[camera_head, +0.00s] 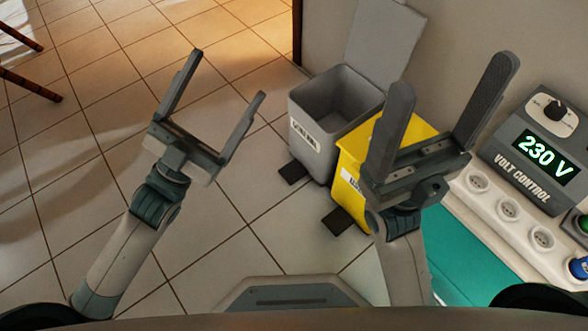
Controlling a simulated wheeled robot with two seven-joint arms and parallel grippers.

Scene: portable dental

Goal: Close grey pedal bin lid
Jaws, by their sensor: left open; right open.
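The grey pedal bin (318,147) stands on the tiled floor by the wall, open at the top. Its grey lid (386,40) is raised upright at the back, leaning toward the wall. A dark pedal (293,172) juts out at its front foot. My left gripper (228,75) is open and empty, held above the floor to the left of the bin. My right gripper (452,88) is open and empty, in front of the yellow bin and to the right of the grey bin; its fingers hide part of the yellow bin.
A yellow bin (352,198) with its own dark pedal (338,222) stands right beside the grey bin. At the right, a voltage control unit (530,150) and a white socket strip (509,209) sit above a teal surface (462,262).

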